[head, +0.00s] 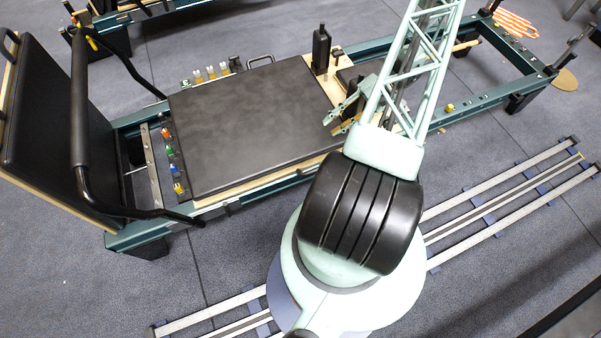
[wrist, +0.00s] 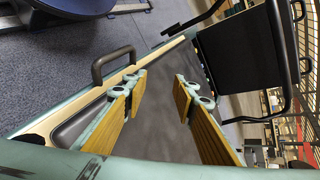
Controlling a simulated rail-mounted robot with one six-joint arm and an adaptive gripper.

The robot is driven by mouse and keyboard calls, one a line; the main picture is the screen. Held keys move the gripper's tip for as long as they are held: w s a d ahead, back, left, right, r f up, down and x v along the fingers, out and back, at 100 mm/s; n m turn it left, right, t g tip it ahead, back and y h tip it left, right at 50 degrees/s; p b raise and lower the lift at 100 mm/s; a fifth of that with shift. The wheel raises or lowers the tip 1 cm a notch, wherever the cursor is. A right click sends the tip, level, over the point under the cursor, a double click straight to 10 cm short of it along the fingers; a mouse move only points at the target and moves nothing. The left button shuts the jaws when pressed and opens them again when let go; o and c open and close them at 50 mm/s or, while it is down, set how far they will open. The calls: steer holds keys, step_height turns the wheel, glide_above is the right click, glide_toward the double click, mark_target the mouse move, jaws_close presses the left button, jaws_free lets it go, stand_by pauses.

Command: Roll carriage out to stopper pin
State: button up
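The carriage (head: 255,125) is a black padded platform with pale wood edges on the reformer's teal frame, close to the spring end at left. A black shoulder rest (head: 321,50) stands at its right end. My gripper (head: 334,124) is open above the carriage's right end. In the wrist view, my gripper (wrist: 160,82) has spread wood-coloured fingers with nothing between them, and a black handle (wrist: 113,64) stands left of them on the carriage's edge. A small yellow knob (head: 449,107) on the near rail may be the stopper pin; I cannot be sure. My arm hides part of the carriage's right end.
A black footbar (head: 80,110) and upright padded board (head: 40,120) stand at the left end. Several coloured spring ends (head: 172,165) line the bar beside the carriage. The frame's right part (head: 500,60) is largely open. Floor rails (head: 490,205) run along the near side.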

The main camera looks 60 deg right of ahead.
steer(key=s+a+f+m+t, duration=0.25)
steer(key=s+f, duration=0.45)
steer(key=f, duration=0.5)
steer(key=t, duration=0.4)
glide_toward(300, 173)
steer(key=shift+s+d+f+m+g, duration=0.15)
steer(key=shift+s+d+m, duration=0.1)
steer(key=shift+s+d, duration=0.45)
steer(key=shift+s+d+r+m+g, duration=0.15)
steer(key=shift+s+d, duration=0.3)
steer(key=shift+d, duration=0.45)
steer(key=shift+w+a+f, duration=0.1)
steer(key=shift+w+f, duration=0.05)
steer(key=shift+b+x, duration=0.8)
steer(key=shift+x, duration=5.95)
jaws_close()
